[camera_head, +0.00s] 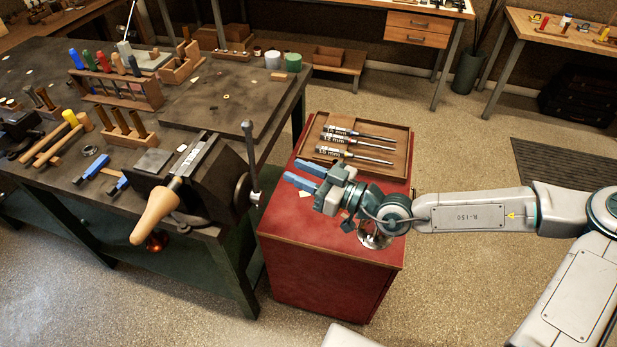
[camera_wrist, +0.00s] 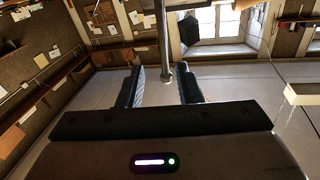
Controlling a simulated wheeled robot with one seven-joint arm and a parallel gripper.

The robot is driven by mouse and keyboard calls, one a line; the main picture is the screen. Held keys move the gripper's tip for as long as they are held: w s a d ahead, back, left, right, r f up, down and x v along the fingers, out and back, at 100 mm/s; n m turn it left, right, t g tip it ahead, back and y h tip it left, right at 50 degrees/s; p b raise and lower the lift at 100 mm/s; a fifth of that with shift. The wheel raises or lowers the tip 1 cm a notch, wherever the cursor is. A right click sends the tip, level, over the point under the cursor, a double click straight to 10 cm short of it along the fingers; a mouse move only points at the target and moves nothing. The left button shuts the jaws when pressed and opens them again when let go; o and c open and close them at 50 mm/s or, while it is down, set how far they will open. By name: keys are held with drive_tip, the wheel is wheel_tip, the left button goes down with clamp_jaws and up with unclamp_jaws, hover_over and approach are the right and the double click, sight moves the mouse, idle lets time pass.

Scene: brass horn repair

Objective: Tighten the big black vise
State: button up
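The big black vise (camera_head: 215,185) is mounted at the near right corner of the workbench. A long wooden-handled piece (camera_head: 155,216) with a metal end lies at its jaws; I cannot tell how firmly it is held. The vise's grey handle bar (camera_head: 251,150) stands nearly upright at the vise's right side. My gripper (camera_head: 298,177) is open and empty, just right of the bar, with its blue fingers pointing towards it. In the wrist view, the bar (camera_wrist: 162,40) comes down from the top and its lower end shows in the space between my open fingers (camera_wrist: 160,88). Contact is not visible.
A red cabinet (camera_head: 330,260) stands under my gripper, with a wooden tray (camera_head: 395,170) of screwdrivers on top. The workbench (camera_head: 200,102) holds tool racks, a hammer (camera_head: 50,145) and blue-handled tools (camera_head: 92,166). Open floor lies beyond the cabinet.

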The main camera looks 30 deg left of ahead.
drive_tip(key=shift+d, duration=0.8)
idle(0.4)
drive_tip(key=s+d+f+n+g+h+b, duration=0.1)
drive_tip(key=s+d+f+n+g+h, duration=0.3)
drive_tip(key=n, duration=0.8)
drive_tip(key=s+d+f+n+h+b, duration=0.15)
drive_tip(key=f+n, duration=0.35)
drive_tip(key=n, duration=0.7)
drive_tip(key=d+r+n+t+h, duration=0.2)
drive_tip(key=d+r+n+h, duration=0.2)
drive_tip(key=d+n, duration=0.6)
drive_tip(key=s+d+r+n+t+h+b, duration=0.1)
drive_tip(key=d+r+n+h, duration=0.3)
drive_tip(key=d+n, duration=0.7)
drive_tip(key=s+d+r+n+t+h, duration=0.1)
drive_tip(key=d+r+n+t+h, duration=0.3)
drive_tip(key=d+n, duration=0.6)
drive_tip(key=shift+s+d+r+n+h, duration=0.3)
drive_tip(key=shift+r+h, duration=0.15)
drive_tip(key=shift+h, duration=0.1)
